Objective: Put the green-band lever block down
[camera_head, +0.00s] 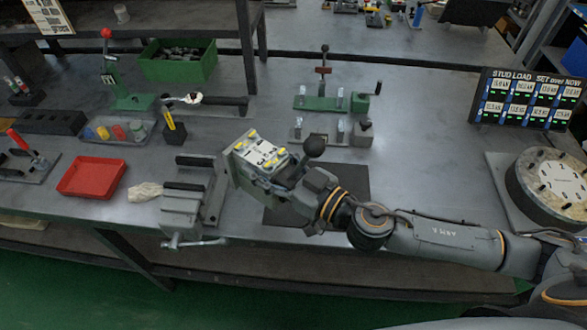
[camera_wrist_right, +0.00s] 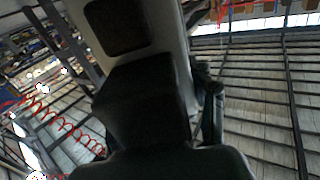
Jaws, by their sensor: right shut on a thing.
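My right gripper (camera_head: 283,184) comes in from the right and is shut on a grey lever block (camera_head: 258,156). The block has a white marked face, several yellow studs and a black ball-knobbed lever (camera_head: 314,147). No green band can be made out on it. It is tilted beside the upper end of the grey vise (camera_head: 183,205); whether they touch I cannot tell. A dark mat (camera_head: 345,182) lies behind and below my gripper. In the right wrist view a large dark shape (camera_wrist_right: 145,105) fills the middle, and contact is not readable there. My left gripper is not in view.
A green lever fixture (camera_head: 325,102) and a smaller grey fixture (camera_head: 332,131) stand behind. A round dial unit (camera_head: 552,186) is at right. The bench right of the mat is mostly clear.

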